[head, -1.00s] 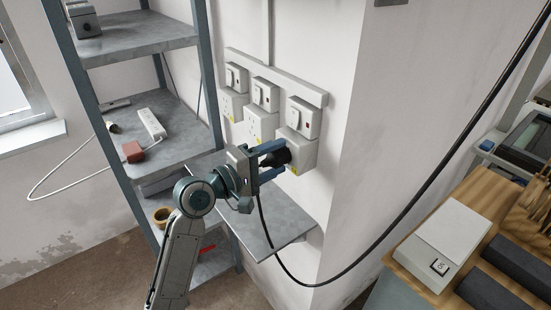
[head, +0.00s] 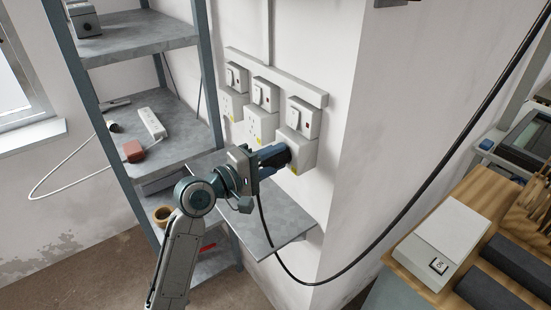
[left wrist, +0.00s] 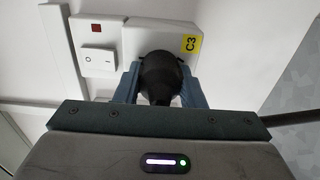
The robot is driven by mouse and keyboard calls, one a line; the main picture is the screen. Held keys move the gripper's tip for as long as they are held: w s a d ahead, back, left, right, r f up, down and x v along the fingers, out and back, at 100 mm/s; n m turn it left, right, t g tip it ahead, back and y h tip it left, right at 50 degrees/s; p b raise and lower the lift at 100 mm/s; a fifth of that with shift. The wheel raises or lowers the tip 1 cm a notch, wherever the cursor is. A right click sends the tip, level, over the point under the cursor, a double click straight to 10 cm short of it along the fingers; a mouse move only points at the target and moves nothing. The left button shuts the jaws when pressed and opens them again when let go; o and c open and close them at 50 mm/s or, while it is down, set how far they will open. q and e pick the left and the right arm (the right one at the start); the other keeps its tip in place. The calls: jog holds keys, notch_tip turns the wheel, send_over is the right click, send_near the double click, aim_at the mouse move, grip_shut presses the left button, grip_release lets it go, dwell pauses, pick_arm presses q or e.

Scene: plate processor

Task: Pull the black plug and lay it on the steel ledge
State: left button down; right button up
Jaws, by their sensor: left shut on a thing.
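The black plug (left wrist: 160,76) is at the rightmost socket (head: 303,150), which carries a yellow C3 label in the left wrist view (left wrist: 190,44). My left gripper (head: 276,155) is shut on the plug, with one blue finger on each side of it. The plug appears to be against the socket face; the pins are hidden. Its black cable (head: 264,222) hangs below the gripper and curves up to the right. The steel ledge (head: 283,227) is below the sockets, and its bare top shows beneath my gripper. My right gripper is not in view.
Two other sockets (head: 260,126) with switches sit to the left on the wall. A grey shelf rack (head: 172,120) stands left, holding a white power strip (head: 153,124) and a red-brown plug (head: 133,151). A wooden bench (head: 480,203) with a white box is at right.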

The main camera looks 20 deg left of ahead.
aim_at(264, 164)
pick_arm(q)
jog(key=shift+s+a, duration=0.1)
jog(key=shift+p+v, duration=0.75)
jog(key=shift+v, duration=2.15)
